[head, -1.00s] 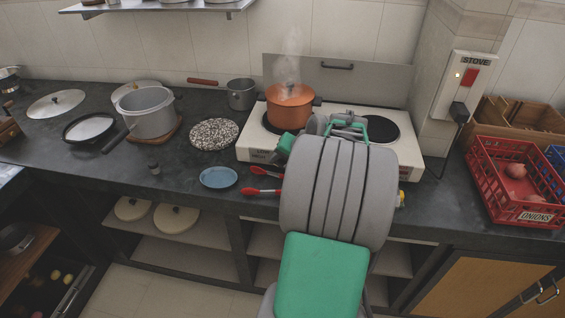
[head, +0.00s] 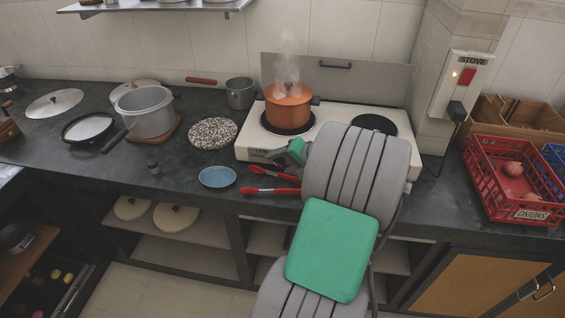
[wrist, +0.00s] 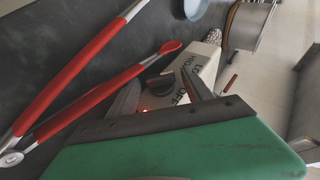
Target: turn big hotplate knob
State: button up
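The white hotplate unit (head: 345,112) stands on the counter, with a large left burner under a steaming orange pot (head: 289,108) and a bare right burner (head: 374,124). In the wrist view a dark knob (wrist: 158,86) sits between the two spread fingers, beside printed lettering with "OFF". The fingers look apart from the knob; contact is not clear. A small red glow shows beside the knob.
Red-handled tongs (head: 270,191) lie in front of the unit, close to my gripper. A blue plate (head: 218,177) and speckled board (head: 213,133) lie left. A red onion crate (head: 515,180) stands right. A wall switch box marked STOVE (head: 461,82) is lit.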

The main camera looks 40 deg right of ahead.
jog(key=v, duration=0.7)
jog(key=shift+s+d+r, duration=0.1)
jog(key=shift+s+r, duration=0.15)
